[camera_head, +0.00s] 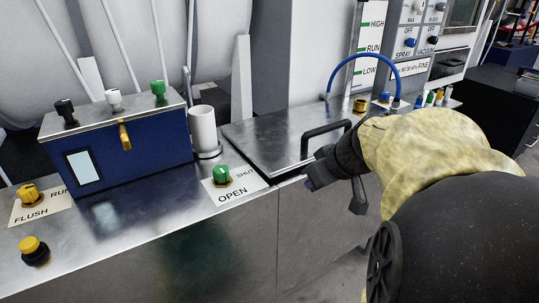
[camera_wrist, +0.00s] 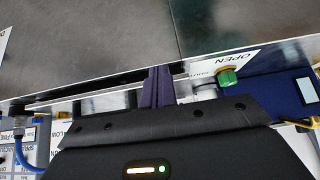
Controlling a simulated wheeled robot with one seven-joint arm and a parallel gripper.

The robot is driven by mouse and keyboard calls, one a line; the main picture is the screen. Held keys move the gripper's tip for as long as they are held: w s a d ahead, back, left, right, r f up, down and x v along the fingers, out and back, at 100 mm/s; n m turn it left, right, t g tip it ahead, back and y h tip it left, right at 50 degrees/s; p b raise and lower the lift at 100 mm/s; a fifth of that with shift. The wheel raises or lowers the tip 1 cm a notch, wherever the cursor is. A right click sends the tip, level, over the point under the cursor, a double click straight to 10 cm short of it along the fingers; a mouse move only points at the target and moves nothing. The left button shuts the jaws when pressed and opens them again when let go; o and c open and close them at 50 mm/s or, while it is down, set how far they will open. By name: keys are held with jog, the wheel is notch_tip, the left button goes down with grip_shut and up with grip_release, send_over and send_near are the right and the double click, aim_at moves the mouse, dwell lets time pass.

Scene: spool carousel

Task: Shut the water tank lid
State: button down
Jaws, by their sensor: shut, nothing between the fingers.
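The water tank lid is most likely the flat steel plate (camera_head: 270,130) on the counter in the head view, with a black bar handle (camera_head: 327,128) at its right front. It lies flat or nearly flat; I cannot tell whether its front edge is fully seated. My gripper (camera_head: 314,180) is at the lid's front edge, just in front of and below the handle, holding nothing. Its closed fingers also show in the wrist view (camera_wrist: 157,88), pointing at the counter edge. Whether they touch the lid is unclear.
A green knob (camera_head: 221,174) marked OPEN and SHUT sits left of the lid. A blue box (camera_head: 130,150) with small valves and a white cylinder (camera_head: 203,128) stand farther left. A blue hose (camera_head: 365,56) arches behind the lid. Free space lies before the counter.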

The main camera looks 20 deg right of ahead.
jog(key=s+a+f+g, duration=0.1)
jog(key=a+f+g, duration=0.1)
jog(key=a+f, duration=0.6)
jog(key=s+a+f+m+g+h, duration=0.1)
jog(key=s+a+f+g, duration=0.1)
jog(key=a+f, duration=0.6)
jog(key=shift+s+a+f+g, duration=0.2)
jog(key=shift+f+g, duration=0.2)
jog(key=shift+f, duration=0.45)
jog(key=shift+w, duration=0.1)
